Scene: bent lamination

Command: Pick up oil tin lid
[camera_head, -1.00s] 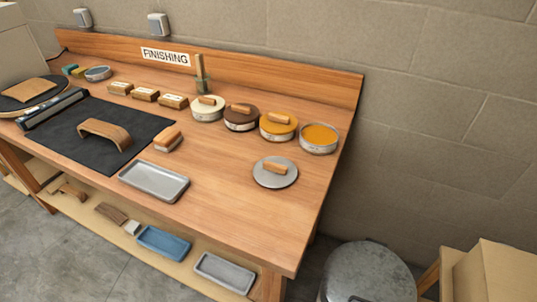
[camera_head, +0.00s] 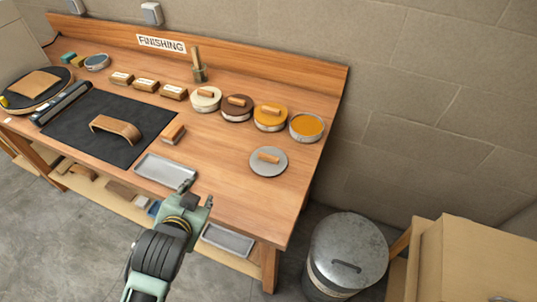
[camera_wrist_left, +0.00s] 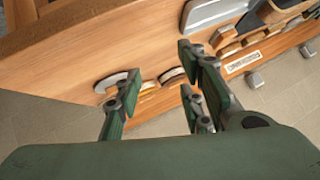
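The oil tin lid (camera_head: 268,161) is a flat grey disc with a wooden handle block on top. It lies alone on the right part of the workbench. An open tin (camera_head: 307,126) with amber contents stands behind it. My left gripper (camera_head: 197,193) is over the bench's front edge near the grey tray, left of the lid and apart from it. In the left wrist view its fingers (camera_wrist_left: 160,88) are spread and empty; a pale disc (camera_wrist_left: 112,81), apparently the lid, shows beyond the left finger. My right gripper is not in view.
Lidded tins (camera_head: 237,108) stand in a row at the back of the workbench (camera_head: 225,185). A grey tray (camera_head: 166,170), a brush (camera_head: 172,133) and a bent wood piece (camera_head: 117,128) are left of the lid. A metal bin (camera_head: 347,250) stands off the bench's right end.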

